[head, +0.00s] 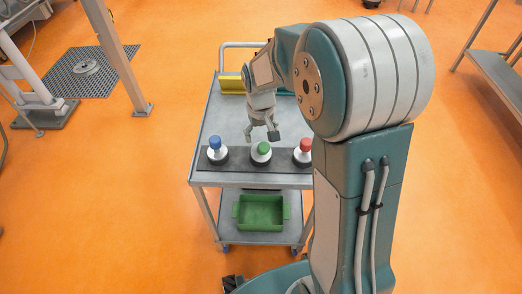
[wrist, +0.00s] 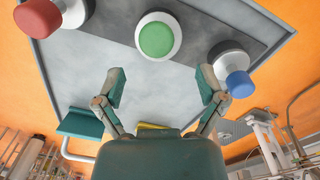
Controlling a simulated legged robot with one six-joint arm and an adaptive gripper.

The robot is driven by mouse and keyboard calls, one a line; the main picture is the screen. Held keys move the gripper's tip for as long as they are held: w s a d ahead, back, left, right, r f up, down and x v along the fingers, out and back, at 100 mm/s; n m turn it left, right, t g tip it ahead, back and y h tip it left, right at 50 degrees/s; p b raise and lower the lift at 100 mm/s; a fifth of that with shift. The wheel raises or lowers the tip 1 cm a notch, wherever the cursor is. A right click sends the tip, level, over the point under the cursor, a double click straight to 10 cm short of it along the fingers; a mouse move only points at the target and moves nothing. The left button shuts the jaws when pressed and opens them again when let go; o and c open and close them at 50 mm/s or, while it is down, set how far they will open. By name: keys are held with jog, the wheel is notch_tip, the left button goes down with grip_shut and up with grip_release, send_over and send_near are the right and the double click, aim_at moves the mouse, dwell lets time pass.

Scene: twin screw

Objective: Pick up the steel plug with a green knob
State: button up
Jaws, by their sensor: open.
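The steel plug with a green knob (head: 264,148) stands upright in the middle of a dark strip on the cart, between the blue and red plugs. In the wrist view the green-knobbed plug (wrist: 157,38) shows from above, beyond and between my fingertips. My gripper (head: 262,134) hangs above the cart top, just behind the green plug in the head view. In the wrist view my gripper (wrist: 162,86) has its two fingers spread wide, with nothing between them. It looks apart from the plug.
A blue-knobbed plug (head: 216,150) and a red-knobbed plug (head: 303,152) flank the green one on the dark strip (head: 238,164). A yellow bin (head: 232,83) stands at the cart's back. A green tray (head: 261,212) sits on the lower shelf. The cart top's left side is clear.

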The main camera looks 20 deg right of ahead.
aim_at(263, 143)
jog(key=f, duration=0.5)
jog(key=shift+s+d+f, duration=0.15)
jog(key=shift+d+f, duration=0.05)
jog(key=shift+f, duration=0.15)
grip_shut()
